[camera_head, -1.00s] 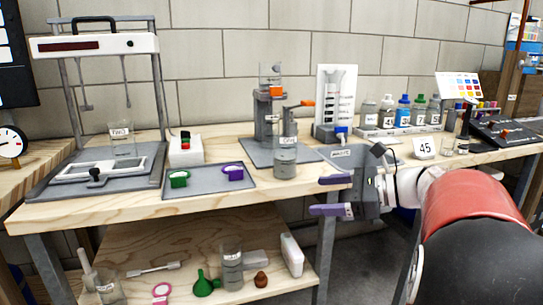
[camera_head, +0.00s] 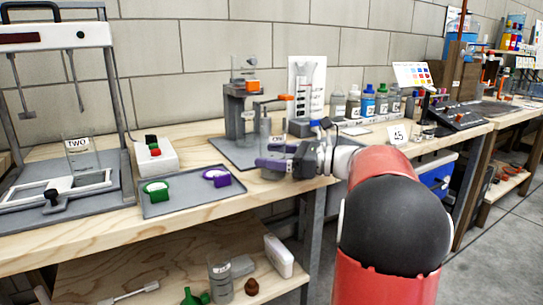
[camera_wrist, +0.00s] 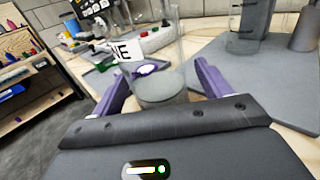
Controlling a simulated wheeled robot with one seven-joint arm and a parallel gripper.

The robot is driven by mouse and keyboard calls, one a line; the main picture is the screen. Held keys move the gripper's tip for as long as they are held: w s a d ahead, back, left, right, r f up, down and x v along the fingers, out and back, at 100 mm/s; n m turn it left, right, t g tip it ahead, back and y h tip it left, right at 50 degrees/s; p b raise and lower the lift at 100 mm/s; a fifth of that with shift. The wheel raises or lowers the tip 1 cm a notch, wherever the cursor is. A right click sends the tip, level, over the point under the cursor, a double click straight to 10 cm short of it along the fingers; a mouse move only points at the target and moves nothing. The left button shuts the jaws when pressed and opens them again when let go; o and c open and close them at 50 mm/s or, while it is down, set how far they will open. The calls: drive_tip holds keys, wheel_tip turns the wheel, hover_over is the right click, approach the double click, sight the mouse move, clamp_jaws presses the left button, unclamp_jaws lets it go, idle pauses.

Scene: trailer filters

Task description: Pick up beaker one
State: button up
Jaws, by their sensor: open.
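Beaker one is a clear glass with a white label, of which "NE" is readable, in the wrist view (camera_wrist: 165,62). It stands upright on the wooden bench, between the two purple fingers of my gripper (camera_wrist: 160,76). The fingers are spread, with a gap visible to the glass on each side. In the head view my gripper (camera_head: 272,157) is at the bench's front edge, and its fingers hide most of beaker one (camera_head: 272,172).
A grey tray (camera_head: 190,200) with green and purple items lies left of my gripper. A grey filter stand (camera_head: 238,115) is just behind. Beaker two (camera_head: 80,152) stands under a frame at far left. Bottles (camera_head: 368,100) stand at the back right.

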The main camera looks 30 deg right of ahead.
drive_tip(key=shift+x, duration=1.05)
drive_tip(key=c, duration=1.2)
drive_tip(key=shift+r, duration=0.2)
